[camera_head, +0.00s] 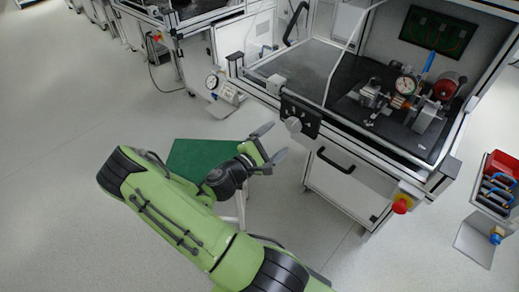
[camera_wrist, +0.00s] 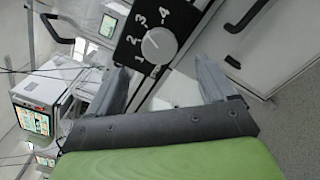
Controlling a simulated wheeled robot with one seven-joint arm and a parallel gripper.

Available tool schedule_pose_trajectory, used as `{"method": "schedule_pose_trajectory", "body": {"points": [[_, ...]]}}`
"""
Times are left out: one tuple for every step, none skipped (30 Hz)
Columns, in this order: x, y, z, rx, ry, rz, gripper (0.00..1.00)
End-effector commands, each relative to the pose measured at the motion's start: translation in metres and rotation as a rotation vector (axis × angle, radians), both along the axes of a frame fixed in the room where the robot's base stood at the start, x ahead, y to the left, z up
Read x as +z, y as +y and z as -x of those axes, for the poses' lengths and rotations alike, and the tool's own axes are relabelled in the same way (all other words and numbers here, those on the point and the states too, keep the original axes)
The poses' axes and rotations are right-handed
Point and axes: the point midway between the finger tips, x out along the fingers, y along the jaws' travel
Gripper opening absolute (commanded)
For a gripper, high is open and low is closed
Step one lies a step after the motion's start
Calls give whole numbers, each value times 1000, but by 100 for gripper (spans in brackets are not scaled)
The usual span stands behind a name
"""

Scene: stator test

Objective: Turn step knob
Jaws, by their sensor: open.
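The step knob (camera_head: 293,125) is a light grey round knob on a black panel (camera_head: 312,122) at the front of the test bench. In the wrist view the knob (camera_wrist: 159,45) has numbers around it on the black panel (camera_wrist: 134,42), and a mark on the knob points to the lower left. My gripper (camera_head: 272,146) is open and empty, in front of and to the lower left of the knob. In the wrist view its fingers (camera_wrist: 163,84) point toward the panel, with the knob beyond the gap between them and not touched.
A black door handle (camera_head: 336,161) is below the panel, and a red emergency button (camera_head: 400,206) is at the bench's lower right corner. A green-topped stool or table (camera_head: 195,155) stands behind my gripper. A gauge and motor fixture (camera_head: 405,85) sits on the bench. Floor at left is clear.

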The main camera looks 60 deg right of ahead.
Motion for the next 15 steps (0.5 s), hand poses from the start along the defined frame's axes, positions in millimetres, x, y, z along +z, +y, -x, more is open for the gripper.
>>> {"method": "schedule_pose_trajectory", "body": {"points": [[3, 15, -4, 8, 4, -1, 84], [2, 23, -5, 7, 4, -1, 84], [3, 34, -7, 8, 4, -1, 84], [3, 42, -8, 7, 3, 0, 84], [3, 49, -9, 6, 2, -1, 84], [3, 58, -10, 6, 2, 0, 84], [3, 64, -11, 6, 2, 1, 84], [2, 70, -12, 5, 1, 1, 84], [2, 75, -12, 3, 1, 1, 84], [2, 79, -13, 3, 1, 0, 84], [1, 81, -13, 1, 1, 0, 84], [1, 84, -13, 1, 0, 0, 84], [1, 85, -13, 0, 0, 0, 84], [1, 86, -13, -1, 0, 1, 84], [1, 86, -13, -2, 0, 1, 84]]}}
